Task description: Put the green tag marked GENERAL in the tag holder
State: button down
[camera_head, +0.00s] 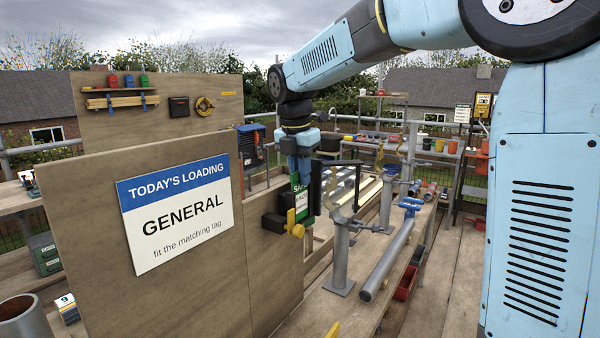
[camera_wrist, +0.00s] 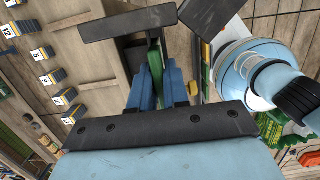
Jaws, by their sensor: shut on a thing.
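My gripper (camera_head: 300,178) points down beside the right end of the plywood board and is shut on a green tag (camera_head: 296,183). In the wrist view the tag (camera_wrist: 155,66) shows edge-on as a thin green strip between my blue fingers (camera_wrist: 157,88). Its lettering is mostly hidden, so I cannot read GENERAL on it. A black frame with a yellow knob (camera_head: 294,225), apparently the tag holder, stands at the board's end close to the tag. Its black bars (camera_wrist: 128,24) lie just beyond my fingertips. I cannot tell whether the tag touches it.
A sign (camera_head: 180,215) on the plywood board reads TODAY'S LOADING, GENERAL, fit the matching tag. Numbered blocks (camera_wrist: 42,53) line the left of the wrist view. Shelves with pots are behind.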

jog(key=c, duration=1)
grip_release()
jog(key=shift+c, duration=0.2)
jog(key=shift+r, duration=0.1)
notch_tip(320, 180, up, 12)
jog(key=s+a+r, duration=0.1)
jog(key=s+d+f+m+t, duration=0.2)
jog(key=s+d+f+m, duration=0.7)
jog(key=s+m, duration=0.3)
jog(key=s+d+f+m+t+y, duration=0.1)
jog(key=s+d+f+m+t, duration=0.1)
jog(key=s+d+f+m, duration=0.7)
jog(key=shift+s+d+m, duration=0.8)
jog(key=shift+s+m, duration=1.05)
jog(key=shift+m, duration=1.85)
